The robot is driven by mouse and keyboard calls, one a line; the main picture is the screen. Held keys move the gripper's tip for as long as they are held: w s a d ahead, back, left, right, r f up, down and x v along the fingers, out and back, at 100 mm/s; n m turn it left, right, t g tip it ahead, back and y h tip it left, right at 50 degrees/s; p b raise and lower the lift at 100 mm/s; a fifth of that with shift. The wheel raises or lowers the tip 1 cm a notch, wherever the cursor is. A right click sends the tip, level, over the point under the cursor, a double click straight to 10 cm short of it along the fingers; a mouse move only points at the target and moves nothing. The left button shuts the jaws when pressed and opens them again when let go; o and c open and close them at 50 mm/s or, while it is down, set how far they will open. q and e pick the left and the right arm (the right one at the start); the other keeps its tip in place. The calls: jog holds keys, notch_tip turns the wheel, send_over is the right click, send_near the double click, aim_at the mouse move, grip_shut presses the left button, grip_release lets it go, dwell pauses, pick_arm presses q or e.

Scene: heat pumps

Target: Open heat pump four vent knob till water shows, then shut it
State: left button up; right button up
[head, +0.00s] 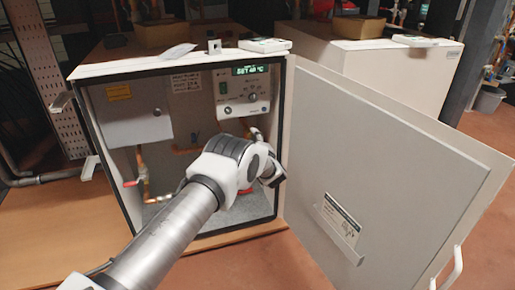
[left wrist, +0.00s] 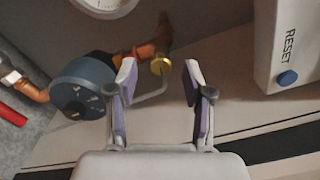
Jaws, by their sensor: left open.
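The open heat pump cabinet (head: 180,68) stands before me with its door swung out to the right; no number four is readable on it. My left arm reaches inside, and its gripper (head: 272,174) is near the right inner wall, partly hidden by my wrist. In the left wrist view the left gripper (left wrist: 159,70) is open, its fingers apart and empty. A small brass knob (left wrist: 161,64) on a copper fitting shows between and just beyond the fingertips; I cannot tell if they touch it. A thin pale bent tube (left wrist: 152,97) hangs below it. No water shows there.
A dark blue pump (left wrist: 80,88) sits left of the fingers, a gauge (left wrist: 105,4) above. A box marked RESET with a blue button (left wrist: 287,77) is at right. The open door (head: 385,165) bounds the arm's right side. A red-handled valve (head: 131,183) is at lower left.

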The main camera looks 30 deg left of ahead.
pick_arm(q)
jog(key=v, duration=1)
jog(key=shift+s, duration=0.2)
jog(key=shift+d, duration=0.1)
